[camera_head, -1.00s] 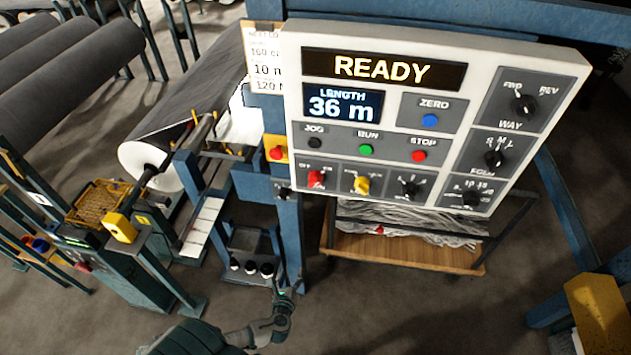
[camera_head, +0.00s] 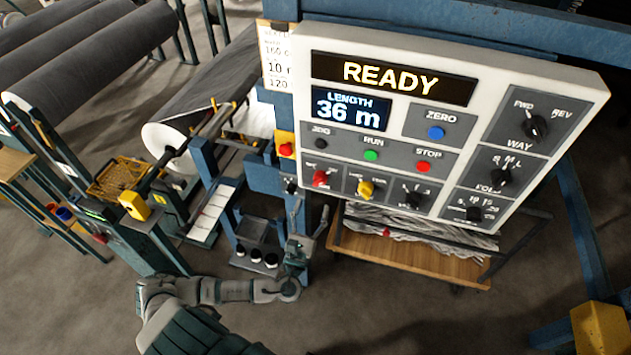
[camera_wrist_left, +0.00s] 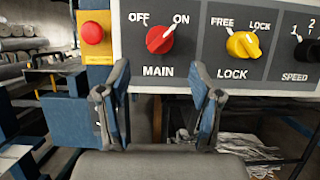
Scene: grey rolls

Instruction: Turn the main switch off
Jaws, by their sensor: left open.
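The main switch (camera_head: 321,178) is a red knob at the lower left of the white control panel (camera_head: 575,75). In the left wrist view the knob (camera_wrist_left: 160,40) sits above the word MAIN, and its pointer appears turned up and right toward ON. My left gripper (camera_head: 311,212) is below the panel's lower left corner, apart from the switch. In the left wrist view its two fingers (camera_wrist_left: 160,78) are spread and empty, with the knob above and between the tips.
The yellow LOCK knob (camera_head: 365,188) is just right of the main switch, with the black SPEED knob (camera_head: 413,195) beyond. A red button on a yellow box (camera_head: 286,149) is at the left on a blue post. A wooden cart (camera_head: 430,262) stands below.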

